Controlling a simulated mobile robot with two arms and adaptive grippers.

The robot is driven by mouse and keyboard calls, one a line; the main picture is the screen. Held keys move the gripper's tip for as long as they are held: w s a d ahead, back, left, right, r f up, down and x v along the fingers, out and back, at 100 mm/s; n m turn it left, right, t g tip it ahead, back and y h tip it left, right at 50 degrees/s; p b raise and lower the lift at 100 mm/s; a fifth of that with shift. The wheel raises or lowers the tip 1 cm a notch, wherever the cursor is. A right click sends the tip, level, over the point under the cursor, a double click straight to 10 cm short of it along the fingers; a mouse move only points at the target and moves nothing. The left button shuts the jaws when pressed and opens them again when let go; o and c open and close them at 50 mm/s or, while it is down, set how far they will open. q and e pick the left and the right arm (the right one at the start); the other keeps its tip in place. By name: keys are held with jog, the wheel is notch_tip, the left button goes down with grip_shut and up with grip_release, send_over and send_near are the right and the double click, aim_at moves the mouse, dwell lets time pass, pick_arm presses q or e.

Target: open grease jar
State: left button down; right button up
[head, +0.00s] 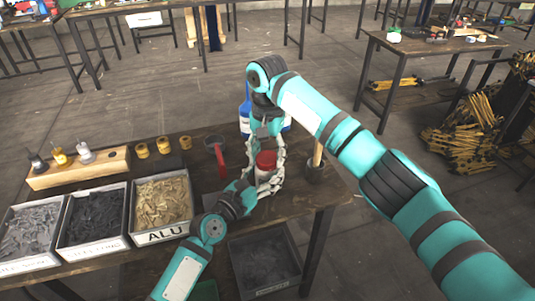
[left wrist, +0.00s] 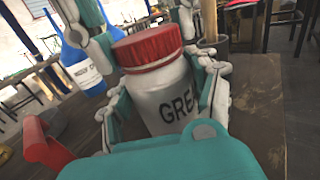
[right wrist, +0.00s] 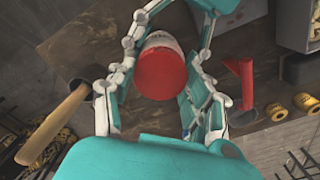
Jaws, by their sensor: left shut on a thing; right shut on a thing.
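The grease jar (left wrist: 165,95) is white with dark lettering and a red lid (left wrist: 148,46). It stands upright near the table's right end; in the head view its red lid (head: 266,160) shows between my two grippers. My left gripper (left wrist: 165,108) is shut on the jar's body from the side. My right gripper (right wrist: 162,62) reaches down from above, its fingers on either side of the red lid (right wrist: 161,74), and is shut on it. The lid sits on the jar. The exact finger contacts are partly hidden.
Blue bottles (left wrist: 82,62) stand behind the jar. A red-handled tool (head: 221,160) is left of it, and a dark cup with a wooden handle (head: 315,168) is right. Rivet bins (head: 160,208) and yellow spools (head: 163,145) occupy the table's left part.

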jog(key=n, duration=2)
jog(key=shift+r, duration=0.1)
jog(key=n, duration=1)
jog(key=shift+s, duration=0.1)
jog(key=n, duration=0.9)
jog(key=shift+n, duration=0.4)
